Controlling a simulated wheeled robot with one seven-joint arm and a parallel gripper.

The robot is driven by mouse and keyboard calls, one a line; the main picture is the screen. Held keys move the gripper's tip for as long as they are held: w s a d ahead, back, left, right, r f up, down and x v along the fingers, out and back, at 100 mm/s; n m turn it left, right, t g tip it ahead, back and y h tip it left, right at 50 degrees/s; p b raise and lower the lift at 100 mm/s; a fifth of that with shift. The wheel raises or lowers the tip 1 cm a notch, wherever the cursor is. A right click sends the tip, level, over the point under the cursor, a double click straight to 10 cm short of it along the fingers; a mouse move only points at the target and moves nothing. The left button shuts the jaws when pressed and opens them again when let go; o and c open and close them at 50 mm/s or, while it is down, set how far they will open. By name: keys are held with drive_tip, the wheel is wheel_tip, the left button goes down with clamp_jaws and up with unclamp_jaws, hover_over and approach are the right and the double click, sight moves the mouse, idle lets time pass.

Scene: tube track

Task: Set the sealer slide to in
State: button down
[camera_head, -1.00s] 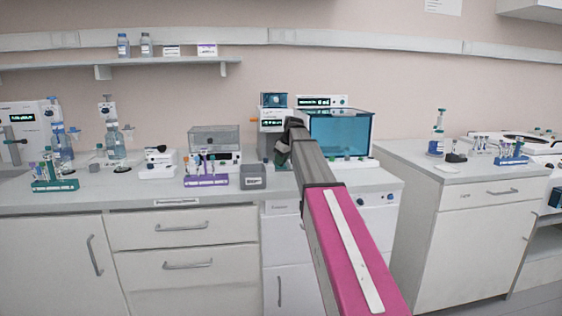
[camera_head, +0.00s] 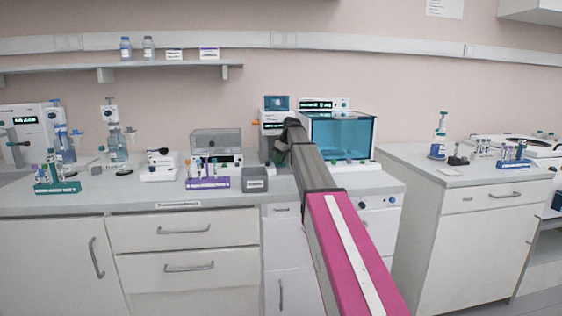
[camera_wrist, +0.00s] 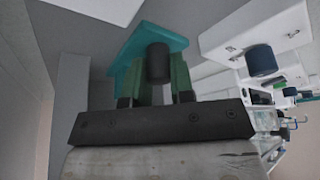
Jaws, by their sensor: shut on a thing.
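In the wrist view, the green fingers of my gripper (camera_wrist: 163,80) are shut on a dark round knob (camera_wrist: 157,62). The knob stands out from a teal piece (camera_wrist: 130,50), which looks like the sealer slide; its in or out position cannot be told. In the head view, the white sealer (camera_head: 272,122), with an orange part at its left, stands at the back of the counter. My arm hides much of its lower front, and the fingers are mostly hidden there.
A teal-windowed cabinet (camera_head: 342,132) stands close right of my arm. A grey box (camera_head: 254,180) and a purple tube rack (camera_head: 208,183) sit to the left on the counter. In the wrist view, a white body with a blue knob (camera_wrist: 261,60) is right of the fingers.

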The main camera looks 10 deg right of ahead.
drive_tip(key=c, duration=1.3)
unclamp_jaws()
drive_tip(key=shift+o, duration=0.2)
drive_tip(key=v, duration=1)
drive_tip(key=shift+r, duration=0.4)
drive_tip(key=shift+s+d, duration=0.1)
